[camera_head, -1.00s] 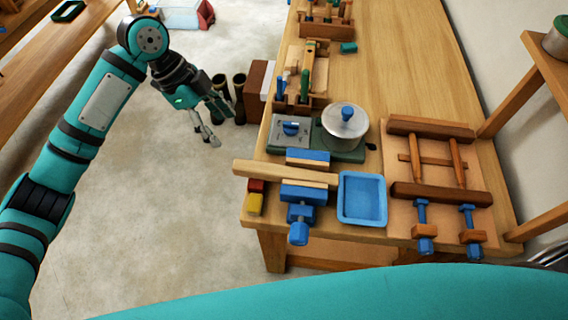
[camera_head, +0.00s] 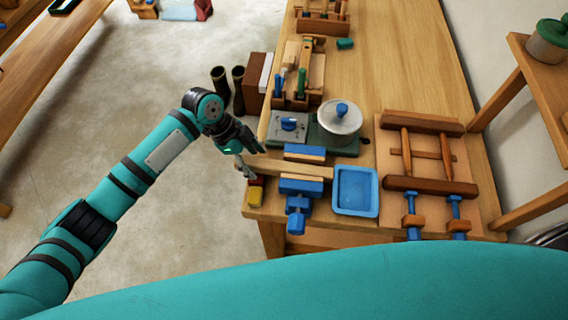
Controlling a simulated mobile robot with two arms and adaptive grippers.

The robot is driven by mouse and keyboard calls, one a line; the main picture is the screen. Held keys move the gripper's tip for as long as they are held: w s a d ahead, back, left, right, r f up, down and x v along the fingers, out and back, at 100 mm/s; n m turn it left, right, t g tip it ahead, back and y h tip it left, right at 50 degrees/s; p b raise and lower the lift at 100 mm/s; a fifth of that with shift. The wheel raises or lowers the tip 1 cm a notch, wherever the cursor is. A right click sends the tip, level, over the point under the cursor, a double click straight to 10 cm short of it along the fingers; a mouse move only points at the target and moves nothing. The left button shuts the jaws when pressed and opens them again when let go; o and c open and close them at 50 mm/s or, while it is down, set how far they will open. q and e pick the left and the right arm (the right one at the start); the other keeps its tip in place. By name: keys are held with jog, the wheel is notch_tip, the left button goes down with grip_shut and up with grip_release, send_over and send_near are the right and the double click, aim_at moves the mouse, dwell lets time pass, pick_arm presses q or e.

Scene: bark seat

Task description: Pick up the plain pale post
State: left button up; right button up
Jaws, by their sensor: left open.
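A plain pale post (camera_head: 272,167) lies level across the near left corner of the workbench, between the blue jaws of a vise (camera_head: 301,186). Its left end sticks out past the vise. My left gripper (camera_head: 244,170) is at that left end and covers part of it. Its jaws are open. I cannot tell whether the fingers are around the post or just above it. My right gripper is not in view.
A red block and a yellow block (camera_head: 254,197) sit below the post's left end. A blue tray (camera_head: 356,191) is right of the vise. A grinding wheel machine (camera_head: 339,119) and a grey plate with a blue knob (camera_head: 288,125) stand behind it.

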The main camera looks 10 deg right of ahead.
pick_arm(q)
jog(key=shift+d+f, duration=0.1)
jog(key=shift+f, duration=0.1)
grip_shut()
dwell(0.3)
jog(key=shift+r, duration=0.1)
